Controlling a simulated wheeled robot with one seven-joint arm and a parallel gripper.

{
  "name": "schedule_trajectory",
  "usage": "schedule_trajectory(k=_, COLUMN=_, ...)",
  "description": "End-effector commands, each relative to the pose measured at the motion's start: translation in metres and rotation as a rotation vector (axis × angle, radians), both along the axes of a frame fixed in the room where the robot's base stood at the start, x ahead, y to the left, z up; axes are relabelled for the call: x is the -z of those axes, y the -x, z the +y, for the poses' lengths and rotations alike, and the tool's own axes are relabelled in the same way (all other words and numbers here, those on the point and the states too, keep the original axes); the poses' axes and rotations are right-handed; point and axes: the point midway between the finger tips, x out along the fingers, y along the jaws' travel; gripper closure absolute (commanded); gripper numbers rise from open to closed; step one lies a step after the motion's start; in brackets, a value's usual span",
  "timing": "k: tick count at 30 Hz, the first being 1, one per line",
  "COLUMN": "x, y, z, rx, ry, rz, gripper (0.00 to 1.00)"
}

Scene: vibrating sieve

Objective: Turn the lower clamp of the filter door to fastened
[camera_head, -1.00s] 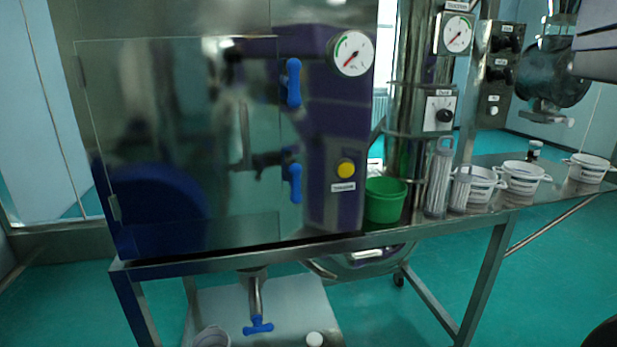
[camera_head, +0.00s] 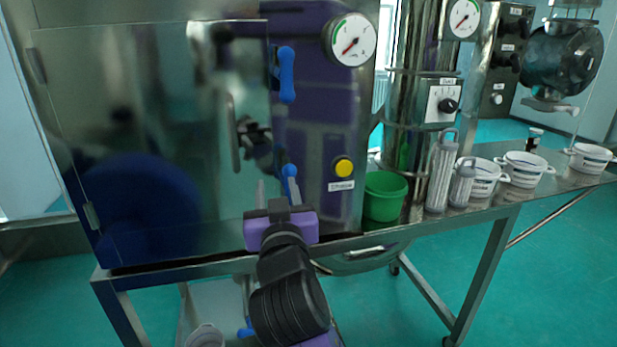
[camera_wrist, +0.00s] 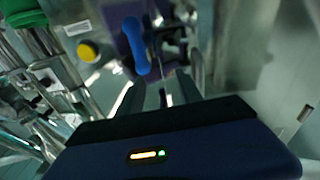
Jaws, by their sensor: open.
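The filter door (camera_head: 150,130) is a clear, glassy panel on the front of the cabinet. The lower clamp's blue handle (camera_head: 289,171) is at the door's right edge, its lower part hidden by my gripper. Its upper twin, the upper clamp (camera_head: 286,75), hangs near vertical above it. My gripper (camera_head: 277,188) is open, its fingers pointing up at the lower clamp. In the wrist view, the blue handle (camera_wrist: 135,45) lies just beyond the fingertips of my gripper (camera_wrist: 163,85), nearer the left finger; no contact is clear.
A yellow button (camera_head: 343,167) sits right of the lower clamp, with a round gauge (camera_head: 351,40) above. A green bucket (camera_head: 384,196), clear cylinders (camera_head: 440,175) and white pots (camera_head: 524,168) stand on the metal table to the right.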

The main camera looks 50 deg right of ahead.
Motion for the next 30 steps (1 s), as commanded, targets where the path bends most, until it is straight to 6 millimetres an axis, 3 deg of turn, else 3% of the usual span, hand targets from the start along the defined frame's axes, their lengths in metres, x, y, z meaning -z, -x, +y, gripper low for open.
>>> schedule_trajectory(k=3, x=0.018, y=0.009, z=-0.012, rx=0.062, ry=-0.054, rz=0.036, gripper=0.58)
schedule_trajectory(k=7, x=0.025, y=0.011, z=-0.018, rx=0.085, ry=-0.093, rz=0.041, gripper=0.58)
schedule_trajectory(k=21, x=0.024, y=-0.033, z=-0.062, rx=0.081, ry=-0.095, rz=0.038, gripper=0.58)
schedule_trajectory(k=30, x=0.026, y=-0.042, z=-0.071, rx=0.08, ry=-0.095, rz=0.038, gripper=0.58)
